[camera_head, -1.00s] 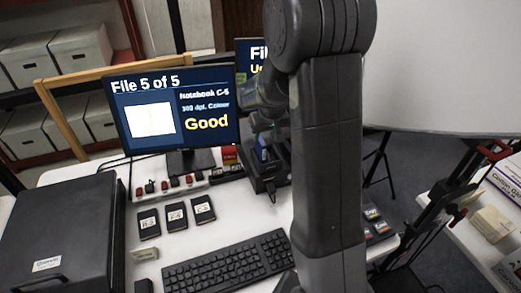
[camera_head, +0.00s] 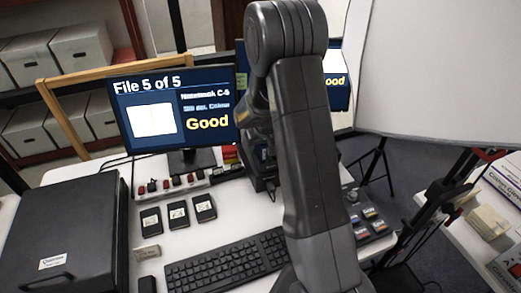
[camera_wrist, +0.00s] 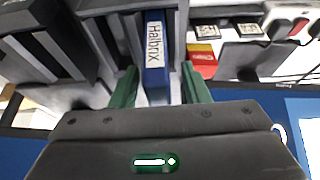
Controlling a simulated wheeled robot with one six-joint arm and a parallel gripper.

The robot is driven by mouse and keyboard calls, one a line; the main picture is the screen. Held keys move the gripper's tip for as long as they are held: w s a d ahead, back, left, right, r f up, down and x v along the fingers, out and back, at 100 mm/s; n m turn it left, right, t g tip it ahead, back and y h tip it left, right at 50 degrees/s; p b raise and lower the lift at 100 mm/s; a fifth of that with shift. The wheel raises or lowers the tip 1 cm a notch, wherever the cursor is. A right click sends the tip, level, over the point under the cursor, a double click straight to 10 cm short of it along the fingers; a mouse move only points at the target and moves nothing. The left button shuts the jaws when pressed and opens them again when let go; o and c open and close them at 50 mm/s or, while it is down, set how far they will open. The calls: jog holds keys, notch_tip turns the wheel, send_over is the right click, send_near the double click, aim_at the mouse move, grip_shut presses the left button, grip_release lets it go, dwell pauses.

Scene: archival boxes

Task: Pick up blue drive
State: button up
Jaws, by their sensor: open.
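The blue drive (camera_wrist: 155,60) with a white label reading "Halbrix" stands in a slot of a dark dock (camera_wrist: 105,7) in the wrist view. My gripper (camera_wrist: 160,90) is open, with one green finger on each side of the drive's near end. I cannot tell whether either finger touches it. In the head view my arm hides most of the dock (camera_head: 258,175), my gripper and the drive.
Three black labelled drives (camera_head: 177,214) lie left of the dock, above the keyboard (camera_head: 225,265). A large black case (camera_head: 65,225) fills the left. A red-and-yellow item (camera_wrist: 202,58) sits beside the dock.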

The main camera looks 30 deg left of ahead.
grip_shut()
